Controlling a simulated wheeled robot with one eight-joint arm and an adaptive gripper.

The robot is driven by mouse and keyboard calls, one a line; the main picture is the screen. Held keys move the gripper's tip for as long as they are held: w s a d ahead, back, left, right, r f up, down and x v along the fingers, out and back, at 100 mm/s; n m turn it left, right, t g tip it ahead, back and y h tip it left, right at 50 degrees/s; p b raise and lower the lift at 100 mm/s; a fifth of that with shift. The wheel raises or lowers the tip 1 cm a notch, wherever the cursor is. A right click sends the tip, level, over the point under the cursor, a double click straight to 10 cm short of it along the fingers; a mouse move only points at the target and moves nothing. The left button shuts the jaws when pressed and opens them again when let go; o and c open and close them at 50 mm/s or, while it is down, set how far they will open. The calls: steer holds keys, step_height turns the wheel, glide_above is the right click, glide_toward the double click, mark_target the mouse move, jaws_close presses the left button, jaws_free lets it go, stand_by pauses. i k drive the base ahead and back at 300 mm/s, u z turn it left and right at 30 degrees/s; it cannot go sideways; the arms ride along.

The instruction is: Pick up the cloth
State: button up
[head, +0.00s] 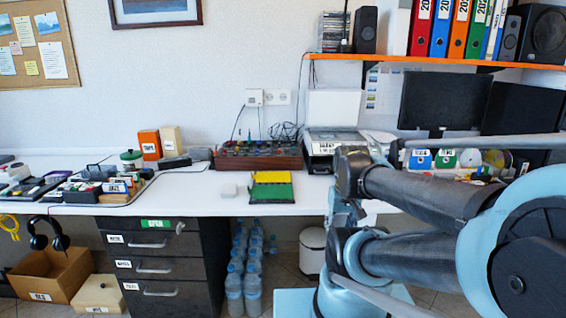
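A flat yellow and green piece (271,191) lies on the white desk near its front edge. Its far part is yellow and its near part green, with a dark border. I cannot tell for sure whether it is the cloth; nothing else in view is clearly a cloth. No gripper fingers can be made out.
A dark red box with knobs (258,156) stands behind the piece. A printer (331,145) stands to the right of it. Many small items crowd the desk's left part. Drawers (152,268), bottles (243,285) and a bin (312,249) stand below.

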mark_target(229, 189)
steer(key=z, duration=1.55)
steer(key=k, duration=0.75)
steer(key=u, duration=1.15)
steer(key=i, duration=0.5)
steer(key=z, duration=0.05)
